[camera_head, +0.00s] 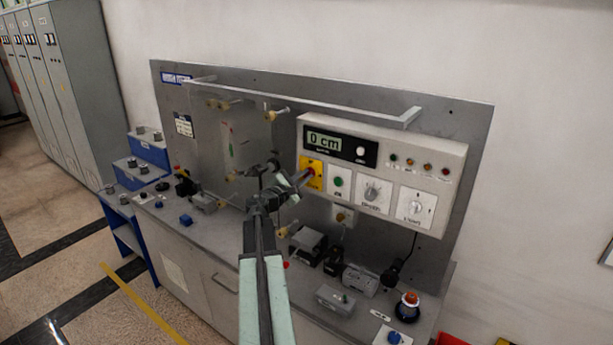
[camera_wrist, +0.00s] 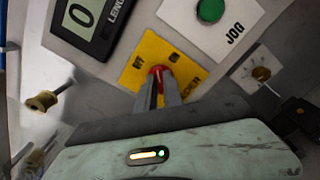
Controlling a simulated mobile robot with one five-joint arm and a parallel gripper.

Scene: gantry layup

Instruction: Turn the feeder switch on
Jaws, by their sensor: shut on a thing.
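The feeder switch has a yellow plate (camera_head: 307,163) on the light control panel and a red knob (camera_head: 311,171) in its middle. In the wrist view, the plate (camera_wrist: 138,67) carries partly legible lettering, and the red knob (camera_wrist: 157,71) sits between my fingertips. My gripper (camera_head: 304,177) reaches the switch from the front left and is shut on the red knob. In the wrist view, the fingers of my gripper (camera_wrist: 158,88) hide the lower part of the knob and some lettering, so I cannot tell its exact setting.
A green JOG button (camera_wrist: 210,10) is close to the right of the switch. A display (camera_head: 324,140) reading 0 cm is above it. Two dials, including a grey one (camera_head: 372,190), are farther right. A grey rail (camera_head: 300,100) crosses above the panel. Several small devices crowd the bench below.

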